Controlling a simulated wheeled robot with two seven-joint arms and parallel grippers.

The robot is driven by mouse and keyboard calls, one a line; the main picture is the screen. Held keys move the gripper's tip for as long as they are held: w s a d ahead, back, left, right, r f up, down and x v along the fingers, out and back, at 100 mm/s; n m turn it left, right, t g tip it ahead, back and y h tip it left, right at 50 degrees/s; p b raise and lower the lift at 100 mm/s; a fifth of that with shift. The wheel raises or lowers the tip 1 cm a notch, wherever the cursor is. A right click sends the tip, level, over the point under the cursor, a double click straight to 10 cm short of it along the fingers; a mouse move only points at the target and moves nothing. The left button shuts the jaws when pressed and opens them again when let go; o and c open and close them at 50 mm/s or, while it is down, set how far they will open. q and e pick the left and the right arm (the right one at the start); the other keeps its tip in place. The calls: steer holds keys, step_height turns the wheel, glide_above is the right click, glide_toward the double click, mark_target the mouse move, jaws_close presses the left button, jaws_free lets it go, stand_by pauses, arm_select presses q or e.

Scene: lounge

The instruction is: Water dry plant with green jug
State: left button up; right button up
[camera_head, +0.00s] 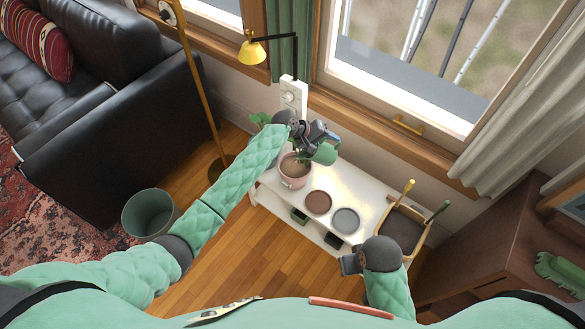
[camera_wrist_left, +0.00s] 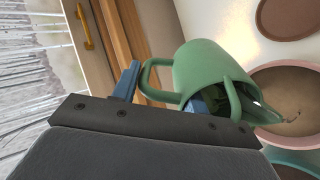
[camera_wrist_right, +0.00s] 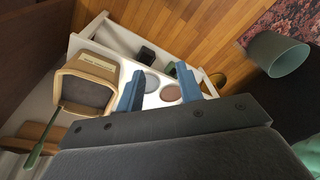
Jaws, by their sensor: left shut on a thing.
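My left gripper (camera_head: 314,136) is shut on the green jug (camera_head: 326,154), above the back of the white table. In the left wrist view the jug (camera_wrist_left: 205,72) has its handle by the blue fingers, and its spout end overlaps the pink pot (camera_wrist_left: 310,72). I cannot tell how far the jug is tilted; no water stream shows. The pink pot (camera_head: 294,183) stands on the table, with pale brown soil and a small withered sprig (camera_wrist_left: 292,119), the dry plant. My right gripper (camera_wrist_right: 158,88) is open and empty, in front of the table's right part.
A brown saucer (camera_head: 318,203) and a grey saucer (camera_head: 346,221) lie on the white table (camera_head: 366,190). A wooden box (camera_head: 426,236) with tool handles stands at its right. A leafy plant (camera_head: 260,118) is behind my left forearm. A green bin (camera_head: 148,213) stands on the floor, left.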

arm_select(q)
steer(key=shift+d, duration=0.15)
arm_select(e)
steer(key=shift+s+r, duration=0.1)
steer(key=shift+r, duration=0.2)
arm_select(q)
steer(key=shift+b, duration=0.3)
arm_select(e)
steer(key=shift+s+d+r, duration=0.1)
steer(key=shift+s+r, duration=0.1)
steer(key=shift+r, duration=0.25)
steer(key=shift+s+r, duration=0.15)
steer(key=shift+r, duration=0.3)
steer(key=shift+r, duration=0.25)
arm_select(q)
steer(key=shift+r, duration=0.1)
arm_select(e)
steer(key=shift+r, duration=0.15)
